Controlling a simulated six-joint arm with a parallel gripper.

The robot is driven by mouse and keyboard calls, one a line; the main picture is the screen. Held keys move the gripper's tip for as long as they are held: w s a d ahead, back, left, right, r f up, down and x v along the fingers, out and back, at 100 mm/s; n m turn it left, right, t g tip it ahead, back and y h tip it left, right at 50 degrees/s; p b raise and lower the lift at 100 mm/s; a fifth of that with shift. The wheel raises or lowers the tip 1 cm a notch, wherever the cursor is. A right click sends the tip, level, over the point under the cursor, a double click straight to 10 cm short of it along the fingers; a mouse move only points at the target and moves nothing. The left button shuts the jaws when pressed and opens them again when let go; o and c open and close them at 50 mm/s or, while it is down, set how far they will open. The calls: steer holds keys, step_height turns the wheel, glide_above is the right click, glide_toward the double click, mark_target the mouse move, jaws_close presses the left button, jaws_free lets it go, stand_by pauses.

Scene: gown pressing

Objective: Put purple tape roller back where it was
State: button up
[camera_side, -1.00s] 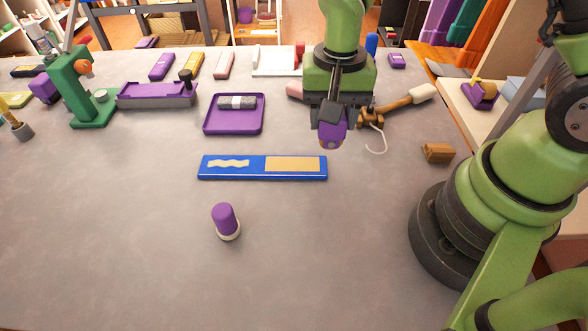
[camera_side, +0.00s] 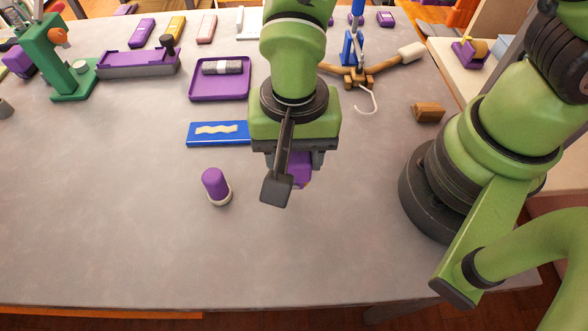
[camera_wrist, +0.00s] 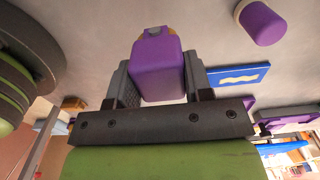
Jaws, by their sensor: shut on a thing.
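The purple tape roller (camera_wrist: 158,68) is held in my gripper (camera_wrist: 158,85); in the wrist view a finger lies on each side of its purple body, with a grey part at its far end. In the side view my gripper (camera_side: 289,180) hangs over the grey table, in front of the blue board. Its dark finger hides most of the roller, and only a purple part (camera_side: 301,168) shows. How high it is above the table I cannot tell.
A purple-topped cylinder (camera_side: 214,184) stands left of my gripper. My arm hides the right part of the blue board (camera_side: 200,132). Behind are a purple tray (camera_side: 205,92) with a grey roll, and a wooden hanger (camera_side: 350,78). The front table is clear.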

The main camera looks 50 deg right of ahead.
mark_target(294, 173)
steer(key=shift+f, duration=2.2)
steer(key=shift+f, duration=0.15)
steer(key=o, duration=1.1)
steer(key=shift+c, duration=0.2)
